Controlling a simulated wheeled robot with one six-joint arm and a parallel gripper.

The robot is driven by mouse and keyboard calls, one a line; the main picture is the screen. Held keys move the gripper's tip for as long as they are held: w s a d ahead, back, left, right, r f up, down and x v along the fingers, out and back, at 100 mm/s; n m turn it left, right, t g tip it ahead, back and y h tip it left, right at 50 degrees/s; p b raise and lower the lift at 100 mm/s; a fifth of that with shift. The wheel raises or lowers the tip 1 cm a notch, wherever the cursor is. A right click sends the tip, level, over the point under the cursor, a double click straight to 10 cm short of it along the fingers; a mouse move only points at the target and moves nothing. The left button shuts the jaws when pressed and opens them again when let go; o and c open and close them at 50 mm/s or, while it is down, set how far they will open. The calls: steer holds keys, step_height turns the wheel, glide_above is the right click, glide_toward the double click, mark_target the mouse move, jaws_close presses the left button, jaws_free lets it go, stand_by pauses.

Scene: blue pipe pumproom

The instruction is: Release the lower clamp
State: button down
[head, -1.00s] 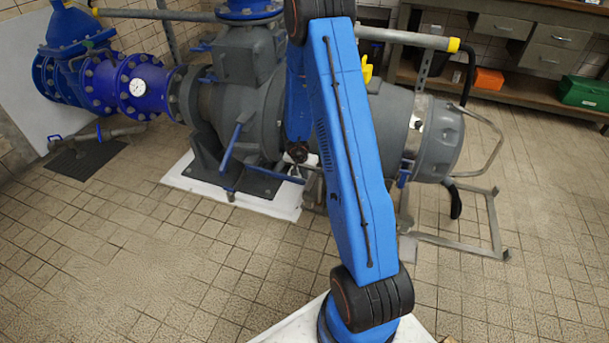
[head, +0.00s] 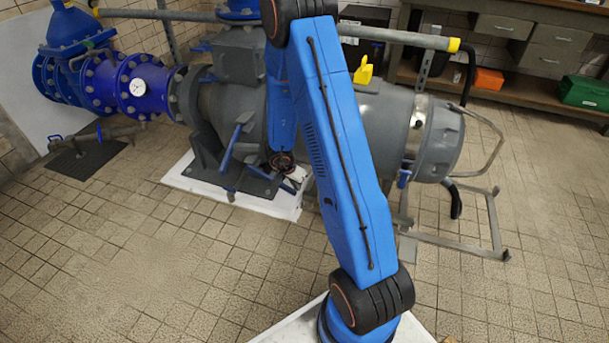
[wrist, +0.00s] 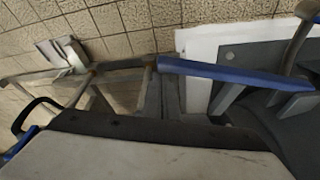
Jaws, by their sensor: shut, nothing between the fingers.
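Blue clamp handles show on the grey pump housing in the head view. One long handle (head: 236,146) stands slanted at the flange. Another blue handle (head: 288,187) lies low, close beside my gripper (head: 298,178), and is partly hidden by it. I cannot tell for sure which handle belongs to the lower clamp. My gripper is small and partly covered by my wrist here; it is shut and empty. In the wrist view a long blue handle (wrist: 235,75) runs across the upper right. Contact between gripper and handle cannot be made out.
The grey pump (head: 385,125) has a yellow lever (head: 363,72) on top. A grey tube frame (head: 490,225) sticks out at its right. A white plinth (head: 285,208) lies under the housing. The blue pipe (head: 140,87) is at the left. The tiled floor in front is clear.

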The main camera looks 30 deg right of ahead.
steer(key=a+m+g, duration=0.1)
steer(key=a+m, duration=0.2)
steer(key=a, duration=1.4)
steer(key=shift+s, duration=0.45)
steer(key=shift+d, duration=0.1)
